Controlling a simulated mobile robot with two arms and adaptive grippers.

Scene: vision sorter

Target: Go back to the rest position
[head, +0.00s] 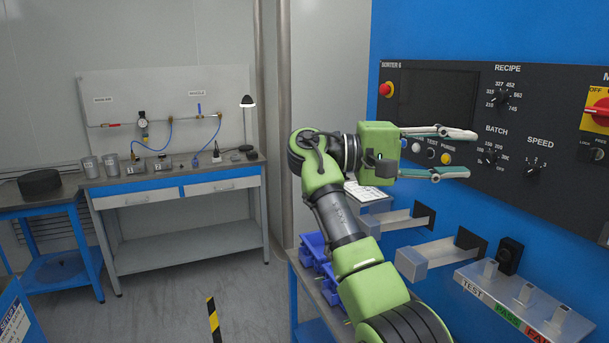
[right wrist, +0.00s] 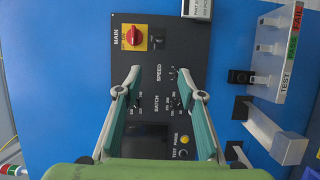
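My right gripper (head: 455,153) is raised in front of the black sorter control panel (head: 420,95), its fingers pointing right. Its two fingers are spread apart with nothing between them. In the right wrist view the open fingers (right wrist: 158,92) frame the panel's BATCH and SPEED knobs. I cannot tell whether the fingers touch the panel. The batch knob (head: 491,157) and speed knob (head: 533,172) show just right of the gripper in the head view. My left gripper is not in either view.
A blue sorter machine (head: 400,30) fills the right side. Below the panel, metal chutes (head: 425,258) and a TEST/PASS/FAIL ledge (head: 500,290) stick out. Blue bins (head: 315,248) stand behind my right arm. A workbench (head: 180,187) stands at the back left, with open floor before it.

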